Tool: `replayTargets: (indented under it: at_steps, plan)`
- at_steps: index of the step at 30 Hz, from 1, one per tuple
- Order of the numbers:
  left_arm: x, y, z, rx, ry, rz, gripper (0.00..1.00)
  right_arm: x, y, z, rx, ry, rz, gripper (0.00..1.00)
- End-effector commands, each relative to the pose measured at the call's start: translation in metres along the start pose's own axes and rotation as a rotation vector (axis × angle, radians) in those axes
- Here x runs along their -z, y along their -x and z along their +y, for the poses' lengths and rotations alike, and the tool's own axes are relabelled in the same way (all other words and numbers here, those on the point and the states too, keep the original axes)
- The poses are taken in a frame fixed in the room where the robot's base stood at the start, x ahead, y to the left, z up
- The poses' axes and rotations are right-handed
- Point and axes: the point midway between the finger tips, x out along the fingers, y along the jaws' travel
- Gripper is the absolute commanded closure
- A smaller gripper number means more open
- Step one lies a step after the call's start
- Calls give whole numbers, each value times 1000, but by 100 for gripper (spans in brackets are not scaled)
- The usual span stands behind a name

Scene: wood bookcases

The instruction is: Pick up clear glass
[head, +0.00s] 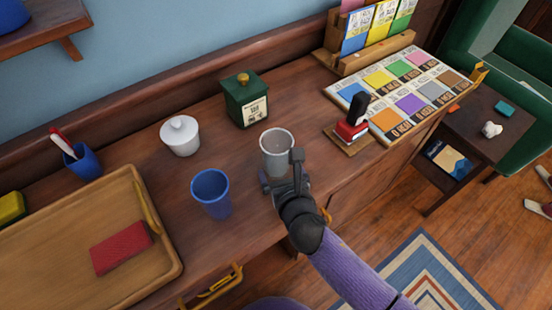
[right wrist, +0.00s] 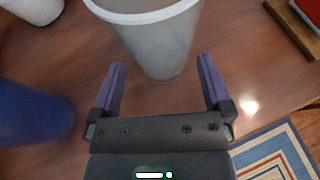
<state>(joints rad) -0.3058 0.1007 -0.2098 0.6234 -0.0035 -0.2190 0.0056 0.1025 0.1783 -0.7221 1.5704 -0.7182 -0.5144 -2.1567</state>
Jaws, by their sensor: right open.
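The clear glass (head: 276,147), a greyish see-through tumbler, stands upright on the wooden counter near its front edge. My right gripper (head: 284,180) is at the near side of the glass, low down. In the right wrist view the glass (right wrist: 158,45) stands ahead of and between the open fingers of the gripper (right wrist: 163,80). The fingers are apart with nothing clamped between them. I cannot tell how far the glass reaches in between the fingertips. The left gripper is not in view.
A blue cup (head: 211,196) stands close on the left. A white lidded jar (head: 180,137) and a green box (head: 246,101) stand behind. A red-and-black stamp (head: 352,125) is to the right. A wooden tray (head: 60,285) lies at the left.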

Motion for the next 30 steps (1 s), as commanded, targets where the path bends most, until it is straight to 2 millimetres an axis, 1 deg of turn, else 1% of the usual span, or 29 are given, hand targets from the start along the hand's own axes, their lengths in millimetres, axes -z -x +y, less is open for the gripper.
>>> replayTargets:
  at_steps: [1,4,6,12,14,15,20,21,23,24,30]
  plan:
    - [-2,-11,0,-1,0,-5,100,5,-13,0,0,-3,0,0]
    - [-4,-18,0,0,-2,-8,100,4,-28,-1,0,-2,1,0]
    - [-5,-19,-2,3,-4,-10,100,2,-33,-1,0,-1,0,0]
    - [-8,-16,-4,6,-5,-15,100,0,-33,-1,-1,-1,1,0]
    - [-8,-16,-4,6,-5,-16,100,0,-33,-1,-1,-1,1,13]
    - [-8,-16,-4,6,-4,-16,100,0,-33,-1,-1,-1,1,21]
    - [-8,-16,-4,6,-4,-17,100,0,-32,-1,0,-1,1,55]
    - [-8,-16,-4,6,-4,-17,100,0,-32,-1,0,-1,1,64]
    - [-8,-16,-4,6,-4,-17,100,0,-32,-1,0,-1,1,76]
    - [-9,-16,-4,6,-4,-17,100,0,-32,-1,0,-1,1,85]
    - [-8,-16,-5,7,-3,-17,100,-1,-32,-1,-1,-1,0,85]
